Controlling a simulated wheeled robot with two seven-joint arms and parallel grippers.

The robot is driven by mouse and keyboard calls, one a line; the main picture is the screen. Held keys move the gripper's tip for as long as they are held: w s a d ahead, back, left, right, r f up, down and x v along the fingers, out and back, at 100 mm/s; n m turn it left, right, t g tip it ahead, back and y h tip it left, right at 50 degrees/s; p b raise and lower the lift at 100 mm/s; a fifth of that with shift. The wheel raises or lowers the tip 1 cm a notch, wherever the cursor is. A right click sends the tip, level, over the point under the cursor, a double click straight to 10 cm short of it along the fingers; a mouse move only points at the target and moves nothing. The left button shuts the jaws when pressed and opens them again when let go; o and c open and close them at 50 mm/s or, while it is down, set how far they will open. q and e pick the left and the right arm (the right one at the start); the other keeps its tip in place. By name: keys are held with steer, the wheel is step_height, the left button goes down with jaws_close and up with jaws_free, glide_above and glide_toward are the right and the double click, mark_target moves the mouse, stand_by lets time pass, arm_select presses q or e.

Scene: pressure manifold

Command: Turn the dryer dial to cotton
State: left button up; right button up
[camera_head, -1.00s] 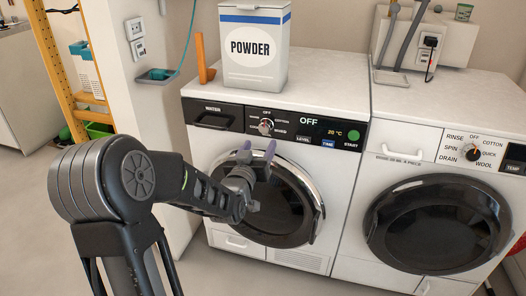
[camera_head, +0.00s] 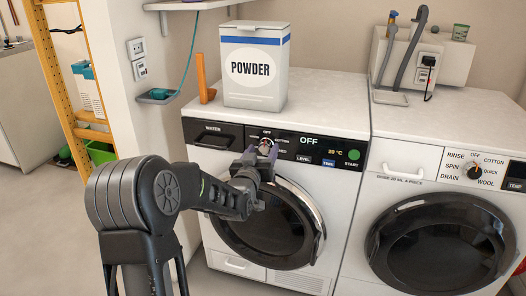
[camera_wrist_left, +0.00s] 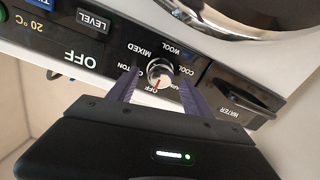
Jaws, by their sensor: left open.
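The dryer (camera_head: 215,162) is the left white machine, with a black panel on top. Its silver dial (camera_wrist_left: 160,72) shows in the left wrist view, upside down, with its red mark toward OFF. The labels COOL, WOOL, MIXED and a partly covered one ending in "TON" surround it. My left gripper (camera_head: 266,152) is at the panel in the head view and hides part of the dial. In the left wrist view its two purple fingers (camera_wrist_left: 160,88) are open, one on each side of the dial. I cannot tell whether they touch it. My right gripper is not in view.
A powder box (camera_head: 254,68) and an orange object (camera_head: 204,78) stand on the dryer. A washing machine (camera_head: 387,165) with its own dial (camera_head: 474,172) stands to the right. The dryer's round door (camera_head: 268,225) lies below my gripper. A yellow rack (camera_head: 57,75) is at left.

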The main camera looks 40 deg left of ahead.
arm_select(q)
steer(key=shift+w+a, duration=0.15)
steer(key=shift+w, duration=0.35)
steer(key=shift+c, duration=0.2)
jaws_close()
